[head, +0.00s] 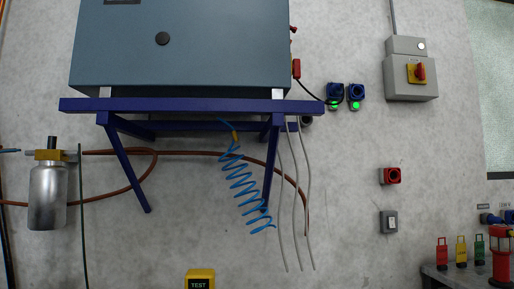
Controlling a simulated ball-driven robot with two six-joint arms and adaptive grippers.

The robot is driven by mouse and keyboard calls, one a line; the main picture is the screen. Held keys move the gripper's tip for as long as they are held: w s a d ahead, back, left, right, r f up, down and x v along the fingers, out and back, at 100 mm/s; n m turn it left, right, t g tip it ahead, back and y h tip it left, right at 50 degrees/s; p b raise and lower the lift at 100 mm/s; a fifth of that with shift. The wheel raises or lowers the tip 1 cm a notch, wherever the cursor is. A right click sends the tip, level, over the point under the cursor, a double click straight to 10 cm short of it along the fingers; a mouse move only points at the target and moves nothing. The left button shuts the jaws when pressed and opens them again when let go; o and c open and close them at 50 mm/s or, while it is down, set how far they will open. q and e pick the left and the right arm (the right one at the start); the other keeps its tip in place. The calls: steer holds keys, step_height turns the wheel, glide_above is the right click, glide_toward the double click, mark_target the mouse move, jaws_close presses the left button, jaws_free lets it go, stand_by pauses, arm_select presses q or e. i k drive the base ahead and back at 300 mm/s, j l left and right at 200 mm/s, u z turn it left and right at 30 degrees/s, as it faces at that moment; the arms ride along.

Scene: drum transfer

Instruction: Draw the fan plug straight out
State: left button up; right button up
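Neither of my grippers is in view. Two blue wall sockets sit side by side right of the big cabinet, a left one (335,90) and a right one (356,91), each with a green light below. A black cable (312,94) runs from a red fitting (296,68) on the cabinet's side to the left socket. Whether a plug is seated in either socket, and which is the fan plug, I cannot tell at this size.
A blue-grey cabinet (200,45) stands on a blue frame (190,106). A coiled blue hose (243,185) hangs below.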

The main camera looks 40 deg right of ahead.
mark_target(336, 89)
steer(key=z, duration=2)
steer(key=i+l+u, duration=0.1)
steer(key=i+l, duration=0.2)
steer(key=l, duration=0.2)
steer(key=i+l+u, duration=0.1)
steer(key=i+l, duration=0.15)
steer(key=l, duration=0.25)
steer(key=i+l+u, duration=0.1)
steer(key=i+l, duration=0.15)
steer(key=l, duration=0.3)
steer(key=i+l+u, duration=0.1)
steer(key=i+l, duration=0.15)
steer(key=l, duration=0.3)
steer(key=i+l+u, duration=0.1)
steer(key=l, duration=0.45)
steer(key=i+l+u, duration=0.1)
steer(key=i+l, duration=0.2)
steer(key=l, duration=0.3)
steer(key=i+l+u, duration=0.1)
steer(key=l, duration=0.5)
steer(key=i+l+u, duration=0.1)
steer(key=i+l, duration=0.15)
steer(key=l, duration=0.35)
